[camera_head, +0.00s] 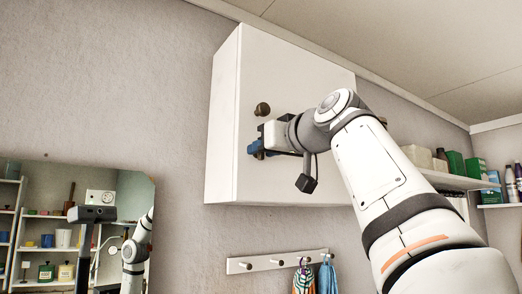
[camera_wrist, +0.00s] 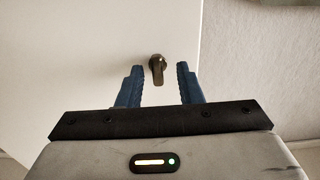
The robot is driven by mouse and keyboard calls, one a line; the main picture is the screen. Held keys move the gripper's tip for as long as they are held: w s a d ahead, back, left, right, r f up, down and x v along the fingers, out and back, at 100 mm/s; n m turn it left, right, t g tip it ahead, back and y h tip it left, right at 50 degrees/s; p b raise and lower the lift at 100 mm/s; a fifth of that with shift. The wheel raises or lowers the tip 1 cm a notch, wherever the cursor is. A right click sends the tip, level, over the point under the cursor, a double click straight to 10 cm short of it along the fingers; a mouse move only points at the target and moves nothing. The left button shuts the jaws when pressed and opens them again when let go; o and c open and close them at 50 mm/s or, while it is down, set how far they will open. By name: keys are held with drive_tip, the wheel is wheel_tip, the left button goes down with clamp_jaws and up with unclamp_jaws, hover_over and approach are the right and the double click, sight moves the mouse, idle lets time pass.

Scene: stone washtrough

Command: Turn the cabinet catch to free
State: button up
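The catch (camera_wrist: 157,68) is a small brownish metal turn piece on the white cabinet (camera_head: 295,85). In the wrist view its lever points down, tilted slightly to the right. My gripper (camera_wrist: 159,80) is open, with one blue finger on each side of the catch in the picture. No contact shows, and I cannot tell how far the fingertips are from it. In the head view my gripper (camera_head: 257,147) is at the cabinet front, just below a round brown knob (camera_head: 262,109). I cannot tell whether this knob is the same piece as the catch.
A hook rail (camera_head: 278,262) with hanging cloths is on the wall below the cabinet. A mirror (camera_head: 75,225) hangs at the lower left. A shelf (camera_head: 450,180) with boxes and bottles is at the right, behind my arm. Bare wall lies left of the cabinet.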

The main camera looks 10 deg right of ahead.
drive_tip(key=b+v, duration=0.1)
drive_tip(key=v, duration=0.6)
drive_tip(key=shift+s+b, duration=0.2)
drive_tip(key=shift+b, duration=0.2)
drive_tip(key=shift+r, duration=0.1)
drive_tip(key=w+f+m+g+h, duration=0.2)
drive_tip(key=f+g, duration=0.2)
drive_tip(key=f, duration=1.3)
drive_tip(key=w+f+m+g+h, duration=0.15)
drive_tip(key=f+g, duration=0.25)
drive_tip(key=f, duration=1.4)
drive_tip(key=s+f+g, duration=0.2)
drive_tip(key=s+f, duration=0.3)
drive_tip(key=f, duration=0.5)
drive_tip(key=s+a+f+g+h, duration=0.1)
drive_tip(key=s+f+g, duration=0.1)
drive_tip(key=s+f, duration=0.4)
drive_tip(key=s+a+f+g+h, duration=0.1)
drive_tip(key=s+f, duration=0.5)
drive_tip(key=f, duration=0.8)
drive_tip(key=shift+a+f+g, duration=0.2)
drive_tip(key=shift+f+g, duration=0.2)
drive_tip(key=shift+g, duration=0.2)
drive_tip(key=shift+o, duration=0.5)
drive_tip(key=shift+w+a, duration=0.15)
drive_tip(key=shift+w, duration=0.15)
